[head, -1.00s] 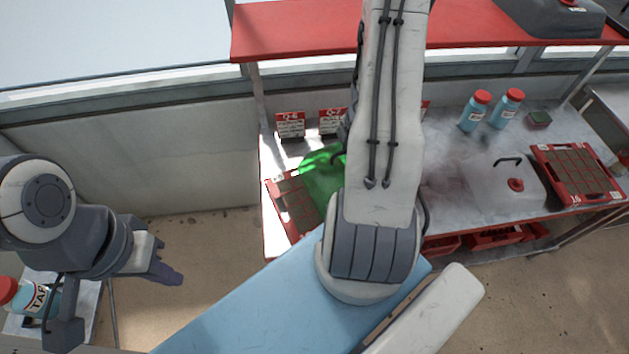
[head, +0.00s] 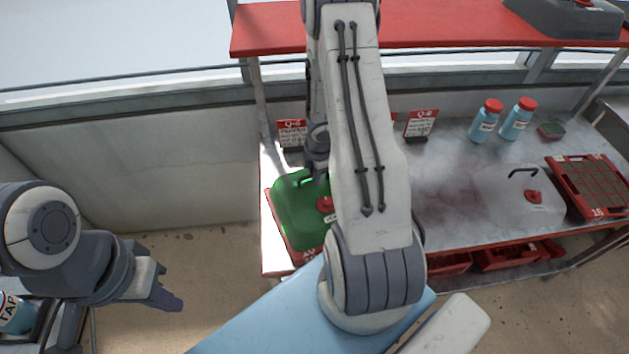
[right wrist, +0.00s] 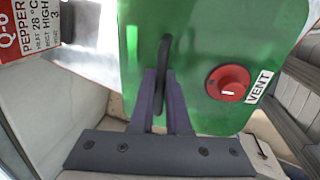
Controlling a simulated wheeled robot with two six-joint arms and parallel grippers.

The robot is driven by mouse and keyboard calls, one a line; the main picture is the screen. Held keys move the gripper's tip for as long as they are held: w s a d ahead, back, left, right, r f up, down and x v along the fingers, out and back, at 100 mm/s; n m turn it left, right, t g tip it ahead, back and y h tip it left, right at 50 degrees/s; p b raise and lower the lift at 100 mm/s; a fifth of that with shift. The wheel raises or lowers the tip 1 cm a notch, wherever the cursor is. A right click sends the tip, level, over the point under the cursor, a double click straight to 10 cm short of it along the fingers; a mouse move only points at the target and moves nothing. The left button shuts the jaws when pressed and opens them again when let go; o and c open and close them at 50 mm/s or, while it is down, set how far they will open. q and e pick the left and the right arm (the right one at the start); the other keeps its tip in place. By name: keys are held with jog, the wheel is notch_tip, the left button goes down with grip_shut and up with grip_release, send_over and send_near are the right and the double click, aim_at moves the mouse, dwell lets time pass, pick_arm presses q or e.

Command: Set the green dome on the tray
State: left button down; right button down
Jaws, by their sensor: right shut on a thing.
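The green dome (head: 290,228), clear green with a red vent knob (head: 325,204) and a dark handle, is over the red tray (head: 304,257) at the left end of the bench. The tray's red rim shows at the dome's left and front; I cannot tell whether the dome touches it. My right gripper (head: 312,180) is shut on the dome's handle. The right wrist view shows its fingers (right wrist: 165,85) around the handle, with the knob (right wrist: 229,82) and VENT label to the right. My left gripper (head: 168,288) hangs left of the bench, away from the dome; its opening is unclear.
A clear dome (head: 505,198) stands on the bench to the right, next to another red tray (head: 590,185). Two blue bottles (head: 485,120) stand behind. Sign cards (head: 421,124) line the back, under a red shelf (head: 430,32). Mist covers the bench's middle.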

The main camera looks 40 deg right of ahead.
jog(key=shift+f, duration=0.2)
jog(key=c, duration=0.9)
grip_release()
jog(key=shift+r, duration=0.1)
